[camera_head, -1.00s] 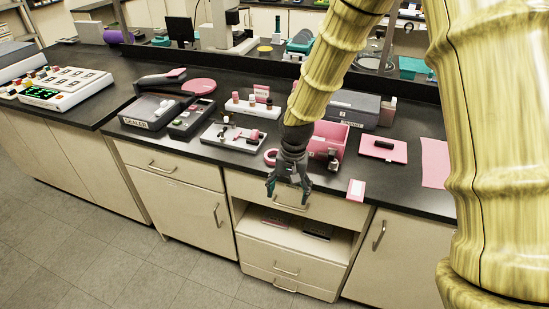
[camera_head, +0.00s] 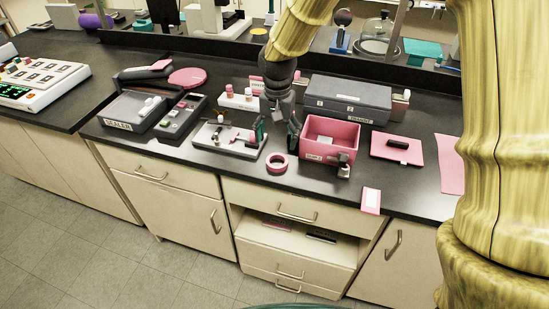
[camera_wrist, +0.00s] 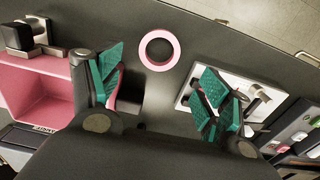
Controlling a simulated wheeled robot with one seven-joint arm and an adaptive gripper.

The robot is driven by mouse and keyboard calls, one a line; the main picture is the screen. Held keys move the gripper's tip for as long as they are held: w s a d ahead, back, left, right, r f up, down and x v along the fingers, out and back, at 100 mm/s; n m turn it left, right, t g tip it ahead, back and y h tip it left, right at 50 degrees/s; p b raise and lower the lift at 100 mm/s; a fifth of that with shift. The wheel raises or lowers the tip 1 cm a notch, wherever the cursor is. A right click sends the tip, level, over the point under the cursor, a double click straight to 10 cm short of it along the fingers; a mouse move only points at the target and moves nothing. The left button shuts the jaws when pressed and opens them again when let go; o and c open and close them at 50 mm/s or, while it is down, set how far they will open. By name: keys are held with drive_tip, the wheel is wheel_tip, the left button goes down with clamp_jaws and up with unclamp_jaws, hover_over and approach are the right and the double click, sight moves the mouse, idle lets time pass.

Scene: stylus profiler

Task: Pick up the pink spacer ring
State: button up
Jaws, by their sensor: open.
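The pink spacer ring (camera_head: 276,163) lies flat on the black counter near its front edge, between a white plate with small parts and a pink bin. In the wrist view the pink ring (camera_wrist: 159,36) shows whole, beyond the fingertips and between their directions. My gripper (camera_head: 276,138) is open and empty, above the counter just behind the ring in the head view. Its green-padded fingers (camera_wrist: 165,85) stand wide apart in the wrist view and do not touch the ring.
The pink bin (camera_head: 346,132) with a metal clamp on its front stands right of the ring. The white plate (camera_head: 207,139) with small parts stands left. A grey case (camera_head: 374,101) is behind. A pink-edged card (camera_head: 371,200) lies at the front edge. Bare counter surrounds the ring.

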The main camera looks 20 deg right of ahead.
sight(277, 163)
drive_tip(key=f, duration=0.3)
drive_tip(key=shift+d, duration=0.3)
drive_tip(key=shift+a+f+p, duration=0.1)
drive_tip(key=shift+f+p, duration=0.5)
drive_tip(key=shift+f, duration=0.05)
drive_tip(key=shift+w+f+p, duration=0.1)
drive_tip(key=shift+f+p, duration=0.55)
drive_tip(key=shift+f, duration=1.5)
drive_tip(key=shift+c, duration=0.2)
drive_tip(key=c, duration=0.9)
